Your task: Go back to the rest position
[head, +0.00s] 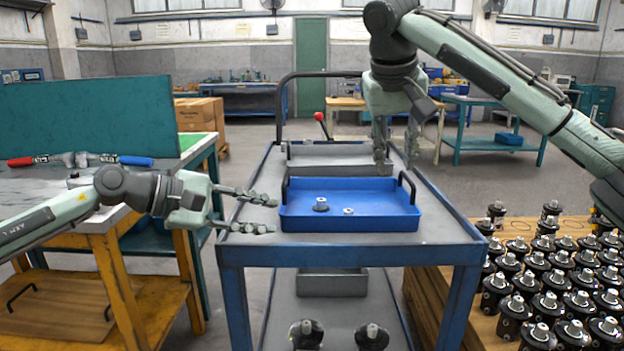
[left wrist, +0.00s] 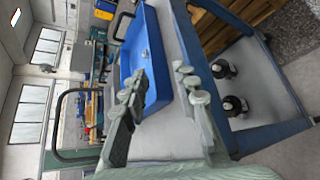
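My left gripper (head: 262,212) is open and empty at the left edge of the cart top, to the left of the blue tray (head: 347,223). In the left wrist view its two fingers (left wrist: 155,88) are apart with nothing between them. My right gripper (head: 397,150) points down above the back right part of the tray. Its fingers are apart and hold nothing that I can see.
The blue-framed cart (head: 343,250) has a lower shelf with two black motors (head: 372,336). Many more motors (head: 552,285) stand on a pallet at right. A workbench (head: 80,215) with red and blue-handled tools stands at left. A red-knobbed lever (head: 320,118) rises behind the tray.

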